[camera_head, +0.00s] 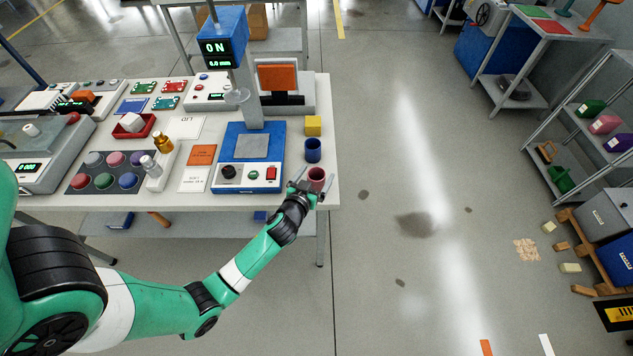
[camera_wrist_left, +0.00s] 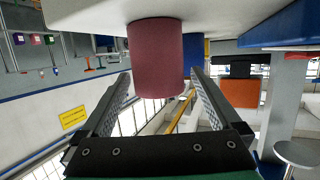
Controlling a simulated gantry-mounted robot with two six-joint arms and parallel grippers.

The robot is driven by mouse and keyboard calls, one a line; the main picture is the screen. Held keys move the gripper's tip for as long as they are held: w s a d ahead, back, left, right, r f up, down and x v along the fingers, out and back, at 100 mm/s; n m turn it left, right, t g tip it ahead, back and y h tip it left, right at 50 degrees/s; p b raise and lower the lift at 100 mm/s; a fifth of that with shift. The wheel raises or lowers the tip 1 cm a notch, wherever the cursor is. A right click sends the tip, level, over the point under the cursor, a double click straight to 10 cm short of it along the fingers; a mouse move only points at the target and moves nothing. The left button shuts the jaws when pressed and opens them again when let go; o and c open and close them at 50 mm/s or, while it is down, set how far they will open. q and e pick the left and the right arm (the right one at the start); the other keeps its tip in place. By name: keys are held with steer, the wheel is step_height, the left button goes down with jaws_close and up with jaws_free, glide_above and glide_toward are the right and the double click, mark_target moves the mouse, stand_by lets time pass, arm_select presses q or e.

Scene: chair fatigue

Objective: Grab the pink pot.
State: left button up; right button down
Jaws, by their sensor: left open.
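The pink pot (camera_head: 317,175), dark pink and cup-shaped, stands at the right front corner of the white worktable. My left gripper (camera_head: 313,185) is at the pot from the front, with its fingers open and spread to either side. In the left wrist view, which is upside down, the pink pot (camera_wrist_left: 157,60) shows between the open fingertips of my left gripper (camera_wrist_left: 160,78). I cannot tell whether a finger touches it. My right gripper is not in view.
A blue-and-white test machine (camera_head: 240,176) is close on the left. The worktable's (camera_head: 331,110) right edge is near, with open floor beyond.

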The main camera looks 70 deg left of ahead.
arm_select(q)
steer(key=shift+f, duration=0.1)
steer(key=shift+c, duration=0.3)
steer(key=shift+w, duration=0.1)
steer(key=c, duration=1.4)
steer(key=shift+o, duration=0.2)
